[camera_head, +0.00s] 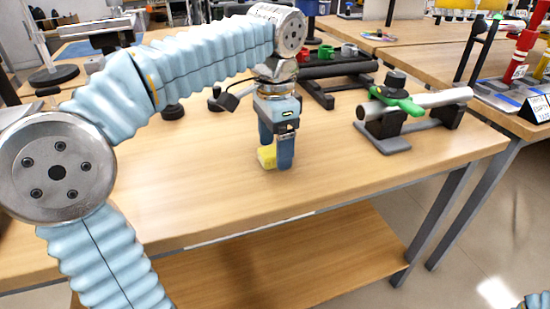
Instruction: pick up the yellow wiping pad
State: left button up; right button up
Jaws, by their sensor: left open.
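The yellow wiping pad (266,157) lies on the wooden table (190,205) near its front middle. My left gripper (275,158) points straight down over the pad, with its fingers at the pad's height. The jaws are open. One finger hides the right part of the pad, and I cannot tell whether the fingers touch it. Of my right arm only a small piece shows at the bottom right corner; its gripper is not in view.
A grey pipe with a green clamp (402,103) rests on a stand to the right. A black rail fixture (335,70) stands behind the gripper. The table's front is clear. A lower shelf (290,265) lies beneath. Another table stands at the right.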

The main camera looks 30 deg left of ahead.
pick_arm(q)
jog(key=shift+f, duration=0.15)
jog(key=shift+c, duration=0.2)
jog(key=c, duration=1.1)
jog(key=shift+r, duration=0.45)
notch_tip(320, 180, up, 3)
jog(key=shift+d+f+p, duration=0.1)
jog(key=shift+p, duration=0.4)
jog(key=s+d+r, duration=0.1)
jog(key=d+r, duration=0.2)
jog(key=d, duration=0.1)
jog(key=s+d+r+p, duration=0.1)
jog(key=d+r, duration=0.2)
jog(key=d, duration=0.2)
jog(key=s+d+r+p, duration=0.1)
jog(key=s+d+r, duration=0.1)
jog(key=d+r, duration=0.1)
jog(key=shift+d+r, duration=0.2)
jog(key=shift+d, duration=0.45)
